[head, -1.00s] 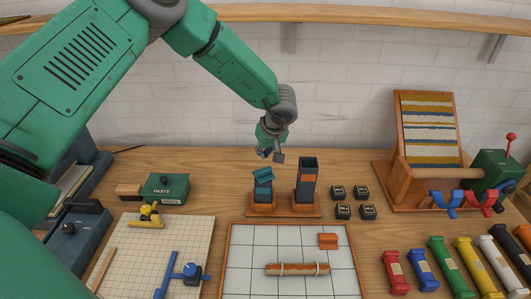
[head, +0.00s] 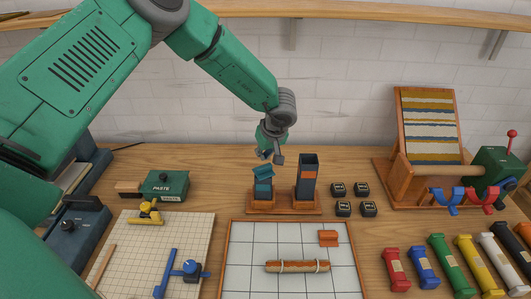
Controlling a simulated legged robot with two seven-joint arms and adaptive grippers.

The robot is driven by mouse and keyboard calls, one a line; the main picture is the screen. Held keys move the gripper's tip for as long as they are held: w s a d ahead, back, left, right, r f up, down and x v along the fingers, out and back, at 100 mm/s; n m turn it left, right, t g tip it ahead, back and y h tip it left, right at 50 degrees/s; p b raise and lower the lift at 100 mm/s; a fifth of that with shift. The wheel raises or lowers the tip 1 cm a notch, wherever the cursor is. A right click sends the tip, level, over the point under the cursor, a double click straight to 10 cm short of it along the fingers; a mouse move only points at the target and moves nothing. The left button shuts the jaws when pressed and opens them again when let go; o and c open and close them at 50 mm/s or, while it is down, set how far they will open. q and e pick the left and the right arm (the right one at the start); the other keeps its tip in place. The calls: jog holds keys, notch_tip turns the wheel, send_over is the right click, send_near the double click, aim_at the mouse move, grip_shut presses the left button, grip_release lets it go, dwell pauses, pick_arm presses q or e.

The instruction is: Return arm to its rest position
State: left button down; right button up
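My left arm (head: 235,67) is green with dark grey joints. It reaches in from the left, high over the workbench. My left gripper (head: 271,156) hangs pointing down above the back of the bench, just over the small blue holder (head: 263,187). Its fingertips look apart with nothing between them, and it does not appear to touch the holder. My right gripper is not in view.
A tall dark holder (head: 307,175) stands beside the small one on a wooden base. A tray (head: 240,258) carries a brown roll (head: 297,267). Several small black boxes, coloured skeins and a striped wooden rack (head: 431,125) fill the right. A green paste box (head: 164,186) stands left.

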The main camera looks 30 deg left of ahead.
aim_at(264, 165)
pick_arm(q)
jog(key=shift+f+b, duration=0.65)
jog(key=shift+f, duration=1)
jog(key=shift+r, duration=0.1)
jog(key=shift+r+p, duration=1.05)
jog(key=shift+r, duration=2.4)
jog(key=shift+f, duration=0.1)
